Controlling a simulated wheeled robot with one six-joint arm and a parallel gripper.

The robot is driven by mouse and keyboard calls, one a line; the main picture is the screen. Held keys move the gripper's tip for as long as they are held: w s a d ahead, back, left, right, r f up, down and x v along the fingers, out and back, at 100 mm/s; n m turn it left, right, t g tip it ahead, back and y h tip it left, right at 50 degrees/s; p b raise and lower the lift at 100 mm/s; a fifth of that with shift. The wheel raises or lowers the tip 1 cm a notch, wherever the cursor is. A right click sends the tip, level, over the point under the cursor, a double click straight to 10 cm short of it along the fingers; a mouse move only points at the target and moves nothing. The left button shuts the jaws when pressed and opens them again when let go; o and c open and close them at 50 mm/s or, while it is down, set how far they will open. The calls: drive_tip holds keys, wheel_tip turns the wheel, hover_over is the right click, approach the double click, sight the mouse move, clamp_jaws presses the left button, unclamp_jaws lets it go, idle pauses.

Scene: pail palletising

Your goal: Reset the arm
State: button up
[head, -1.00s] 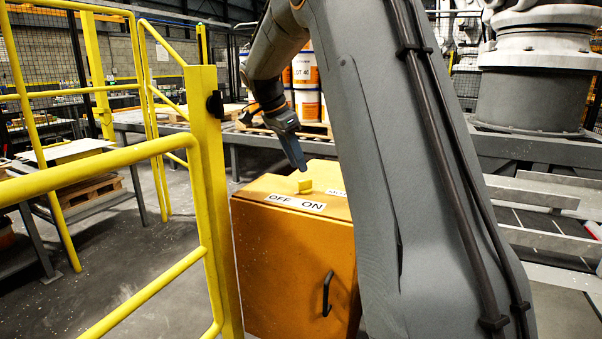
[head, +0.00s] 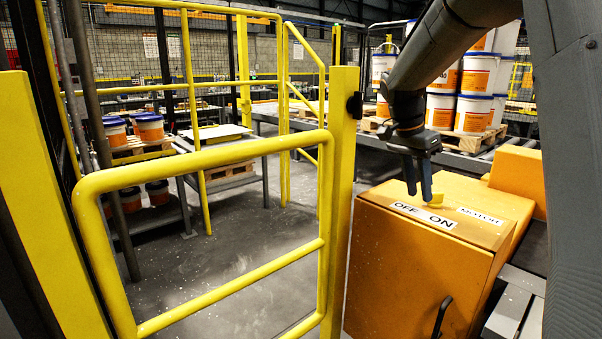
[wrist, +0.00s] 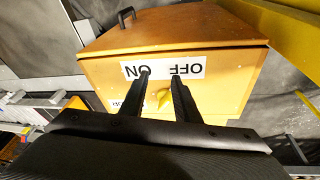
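The orange control box (head: 405,265) stands at the lower right in the head view, with a black handle on its front. Its top carries an OFF/ON label (head: 423,215) and a small yellow switch (head: 438,200). My gripper (head: 417,196) points down over the box top, close to the switch. Its two fingers are apart with nothing held between them. In the wrist view my gripper (wrist: 161,76) shows both fingers spread over the label, and the yellow switch (wrist: 164,99) shows between them. I cannot tell whether a finger touches the switch.
A yellow gate (head: 205,170) and post stand left of the box. White-and-orange pails (head: 476,92) are stacked on a pallet behind my arm. More pails (head: 148,127) sit on a rack at the left. Grey floor is open beyond the gate.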

drive_tip(key=s+a+f+n+y, duration=0.1)
drive_tip(key=s+a+f+n, duration=0.3)
drive_tip(key=s, duration=0.5)
drive_tip(key=s+a+f+n+y+p, duration=0.1)
drive_tip(key=s+a+f+n, duration=0.3)
drive_tip(key=s, duration=0.6)
drive_tip(key=s+a+f+n+y+p, duration=0.1)
drive_tip(key=s+a+f+n, duration=0.3)
drive_tip(key=s, duration=0.5)
wheel_tip(320, 180, down, 2)
drive_tip(key=shift+s+a+n, duration=0.2)
drive_tip(key=shift+n, duration=0.5)
